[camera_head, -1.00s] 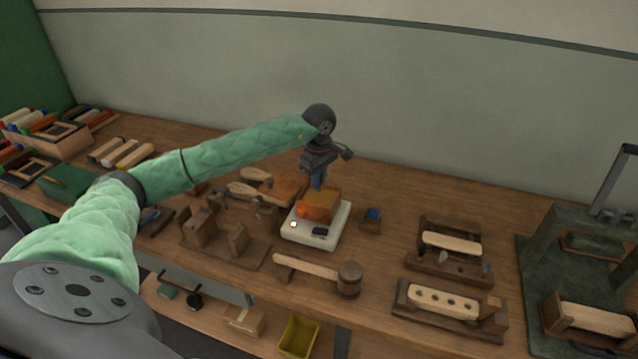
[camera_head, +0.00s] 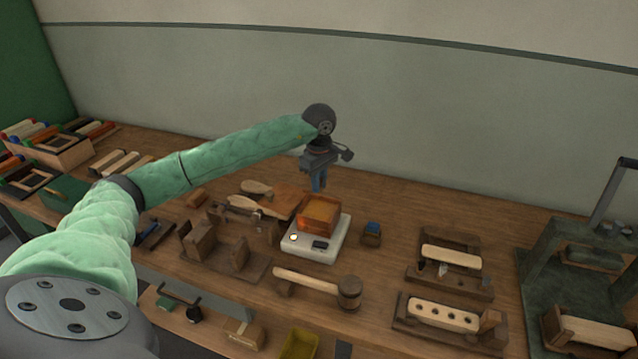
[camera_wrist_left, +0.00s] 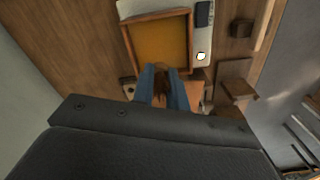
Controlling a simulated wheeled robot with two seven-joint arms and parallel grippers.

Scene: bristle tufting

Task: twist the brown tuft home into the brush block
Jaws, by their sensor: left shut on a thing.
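My left gripper (camera_head: 318,188) hangs fingers-down just beyond and above the orange pan (camera_head: 319,229), which has amber contents. In the left wrist view its blue fingers (camera_wrist_left: 163,78) are closed around a small brown thing, apparently the brown tuft (camera_wrist_left: 160,84); its tip is hard to make out. A pale brush block (camera_head: 443,314) with several holes in a row lies in a wooden holder (camera_head: 403,311) at the front right, well apart from the gripper. My right gripper is not in view.
The pan stands on a white heater (camera_head: 313,254). A mallet (camera_head: 348,291) lies in front of it and a small blue-topped block (camera_head: 372,232) right of it. Another pale block (camera_head: 452,256) sits behind the brush block. A dark green press (camera_head: 548,258) stands far right.

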